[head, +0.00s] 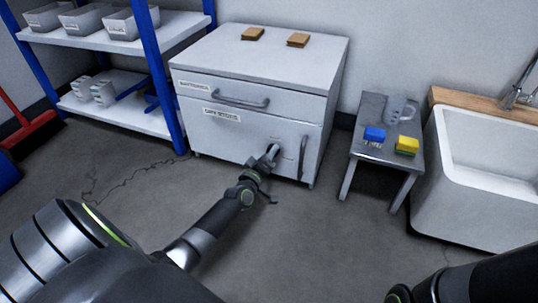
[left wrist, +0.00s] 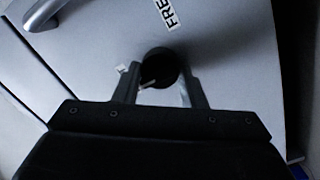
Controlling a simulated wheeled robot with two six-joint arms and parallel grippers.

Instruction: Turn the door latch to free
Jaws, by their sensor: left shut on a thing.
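The grey cabinet (head: 225,150) has a lower door with a vertical handle (head: 302,156) on its right side. The door latch (left wrist: 158,66) is a dark round knob on the door face in the left wrist view; a small light piece shows at its lower edge. My left gripper (head: 273,151) is at the door front, left of the handle. In the left wrist view its two fingers (left wrist: 160,84) are on either side of the knob, shut on it. A label (left wrist: 167,12) reading "FRE", cut off by the frame edge, is near the knob. My right gripper is out of view.
A drawer with a bar handle (head: 241,102) is above the door. Two brown blocks (head: 252,34) lie on the cabinet top. A blue-framed shelf (head: 155,70) stands left. A small table (head: 376,148) with sponges and a jug, then a white sink (head: 470,200), stand right.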

